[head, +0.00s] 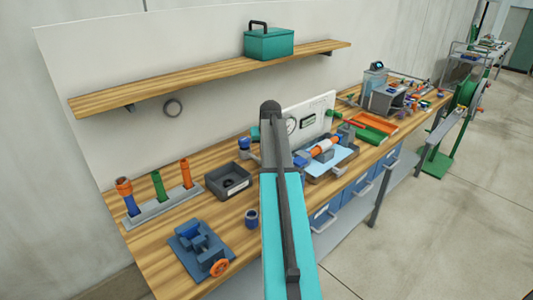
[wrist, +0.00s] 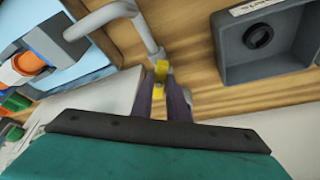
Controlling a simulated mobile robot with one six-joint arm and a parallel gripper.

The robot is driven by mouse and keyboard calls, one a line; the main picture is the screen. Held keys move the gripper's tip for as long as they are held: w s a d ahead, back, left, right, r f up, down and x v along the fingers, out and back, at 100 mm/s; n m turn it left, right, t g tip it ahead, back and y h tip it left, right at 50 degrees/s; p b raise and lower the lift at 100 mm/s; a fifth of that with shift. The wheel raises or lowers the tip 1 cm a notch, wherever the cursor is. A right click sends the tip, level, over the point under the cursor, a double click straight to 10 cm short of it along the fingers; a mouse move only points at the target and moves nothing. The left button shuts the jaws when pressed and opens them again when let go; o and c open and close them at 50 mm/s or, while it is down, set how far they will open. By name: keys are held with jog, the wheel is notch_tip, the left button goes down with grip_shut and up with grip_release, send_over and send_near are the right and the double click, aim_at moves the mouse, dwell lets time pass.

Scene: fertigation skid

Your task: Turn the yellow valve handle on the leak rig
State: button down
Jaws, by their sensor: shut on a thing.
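The yellow valve handle (wrist: 161,71) shows in the wrist view at the end of a bent grey pipe (wrist: 148,32). My gripper (wrist: 162,90) has its two dark fingers around the handle and is shut on it. The leak rig (head: 318,117) stands on the bench in the head view, with a white panel, a round gauge and an orange and blue fitting in front. In the head view my arm hides the handle and my gripper.
A dark grey tray (head: 228,182) with a black ring in it stands left of the rig; it also shows in the wrist view (wrist: 280,62). A blue vise (head: 203,248), a small blue cup (head: 251,218) and a rack (head: 160,209) of coloured tubes stand on the bench's near part.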

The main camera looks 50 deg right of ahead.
jog(key=m+g, duration=0.1)
jog(key=m, duration=0.3)
jog(key=w+m+g+h+b, duration=0.1)
jog(key=m, duration=0.2)
jog(key=w+m+g+b, duration=0.1)
jog(key=m+g, duration=0.1)
jog(key=m, duration=0.2)
jog(key=shift+a+m+h, duration=0.3)
jog(key=shift+a, duration=0.1)
jog(key=shift+s, duration=0.1)
dwell(0.3)
jog(key=c, duration=1.7)
grip_release()
jog(key=shift+r, duration=0.1)
jog(key=b+v, duration=0.2)
jog(key=v, duration=1.1)
jog(key=shift+a+r+b, duration=0.2)
jog(key=shift+r+b, duration=0.05)
jog(key=shift+b, duration=0.1)
